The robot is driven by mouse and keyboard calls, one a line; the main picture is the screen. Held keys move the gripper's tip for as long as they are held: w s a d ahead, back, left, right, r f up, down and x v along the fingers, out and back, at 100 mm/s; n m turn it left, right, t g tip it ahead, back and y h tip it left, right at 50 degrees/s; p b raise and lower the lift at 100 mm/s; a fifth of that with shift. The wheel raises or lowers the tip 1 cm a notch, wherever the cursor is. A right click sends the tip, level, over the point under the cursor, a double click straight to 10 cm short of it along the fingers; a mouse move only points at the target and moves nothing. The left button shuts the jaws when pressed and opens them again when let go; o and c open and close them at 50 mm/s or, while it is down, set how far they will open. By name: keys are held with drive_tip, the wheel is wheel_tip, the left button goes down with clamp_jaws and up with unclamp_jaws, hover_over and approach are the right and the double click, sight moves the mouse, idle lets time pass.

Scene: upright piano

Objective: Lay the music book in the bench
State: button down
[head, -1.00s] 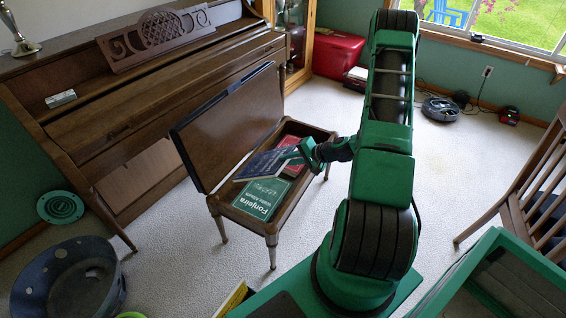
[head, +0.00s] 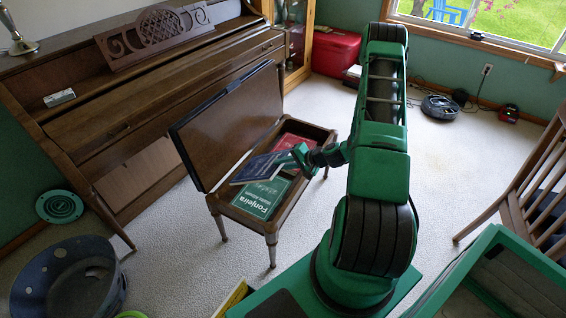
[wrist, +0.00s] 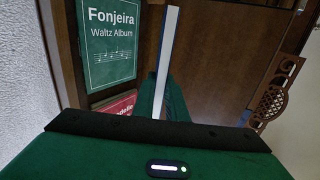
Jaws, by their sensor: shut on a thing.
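My gripper (head: 297,157) is shut on a blue music book (head: 259,168) and holds it by its right edge over the open piano bench (head: 270,224). The book is tilted, and the wrist view shows it edge-on as a pale strip with a blue side (wrist: 167,62). Inside the bench lie a green book (head: 262,196) titled "Fonjeira Waltz Album", also in the wrist view (wrist: 110,42), and a red book (head: 297,142), partly seen in the wrist view (wrist: 122,106). The blue book overlaps part of both in the head view; I cannot tell whether it touches them.
The bench lid (head: 232,122) stands raised on the piano side. The upright piano (head: 130,115) is behind it. A dark blue round bin (head: 68,280) stands at lower left, and a wooden chair (head: 515,205) at right.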

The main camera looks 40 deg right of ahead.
wheel_tip(320, 180, down, 8)
drive_tip(key=w+a, duration=0.1)
drive_tip(key=w, duration=0.1)
drive_tip(key=shift+w, duration=0.25)
idle(0.4)
drive_tip(key=shift+a, duration=0.1)
drive_tip(key=c, duration=1.7)
unclamp_jaws()
drive_tip(key=shift+s, duration=0.1)
drive_tip(key=v, duration=1)
drive_tip(key=shift+s+r, duration=0.15)
drive_tip(key=shift+r, duration=0.05)
